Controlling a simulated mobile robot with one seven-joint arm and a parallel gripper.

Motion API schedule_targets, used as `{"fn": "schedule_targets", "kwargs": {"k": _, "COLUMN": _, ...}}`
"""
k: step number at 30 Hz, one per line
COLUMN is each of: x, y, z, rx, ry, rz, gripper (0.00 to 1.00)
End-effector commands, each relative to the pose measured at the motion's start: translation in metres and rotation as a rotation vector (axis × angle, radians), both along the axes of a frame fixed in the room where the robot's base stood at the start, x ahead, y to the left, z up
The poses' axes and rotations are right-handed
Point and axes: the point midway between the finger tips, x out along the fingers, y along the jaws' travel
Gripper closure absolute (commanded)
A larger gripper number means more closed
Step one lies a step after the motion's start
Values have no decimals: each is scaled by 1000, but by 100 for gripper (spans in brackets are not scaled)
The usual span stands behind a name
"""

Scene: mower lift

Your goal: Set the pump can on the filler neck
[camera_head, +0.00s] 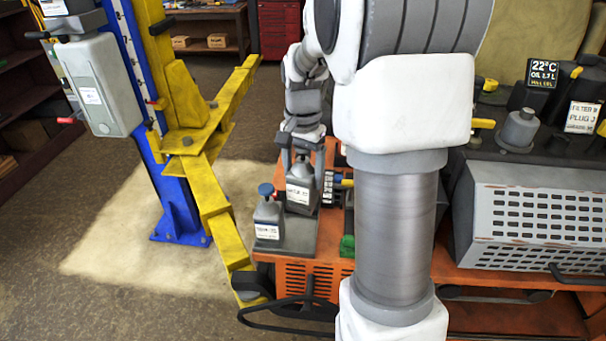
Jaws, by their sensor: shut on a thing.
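My gripper (301,163) points down at the orange cart, its two fingers on either side of the top of a grey can (300,192) with a white label. It is shut on this can, which looks upright; I cannot tell whether its base touches the surface below. A second grey can (268,217) with a blue cap stands just left and nearer. The labels are too small to read, so I cannot tell for sure which is the pump can. A grey capped neck-like part (519,128) stands on the machine at right; I cannot tell if it is the filler neck.
My arm's large link hides the middle of the machine. A yellow lift arm (208,195) runs from the blue post (178,205) to the cart's left side. A perforated grey cover (540,205), a sign (582,116) and a display (541,73) are at right. Floor at left is clear.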

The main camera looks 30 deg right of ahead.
Motion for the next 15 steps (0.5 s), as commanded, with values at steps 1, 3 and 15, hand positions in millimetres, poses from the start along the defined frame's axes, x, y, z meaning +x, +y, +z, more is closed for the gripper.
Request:
{"fn": "schedule_targets", "kwargs": {"k": 1, "x": 1, "y": 0, "z": 8, "rx": -2, "ry": -6, "rz": 0, "gripper": 100}}
{"fn": "schedule_targets", "kwargs": {"k": 3, "x": 1, "y": 0, "z": 14, "rx": -2, "ry": -6, "rz": 0, "gripper": 100}}
{"fn": "schedule_targets", "kwargs": {"k": 15, "x": 1, "y": 0, "z": 47, "rx": -1, "ry": -7, "rz": 0, "gripper": 100}}
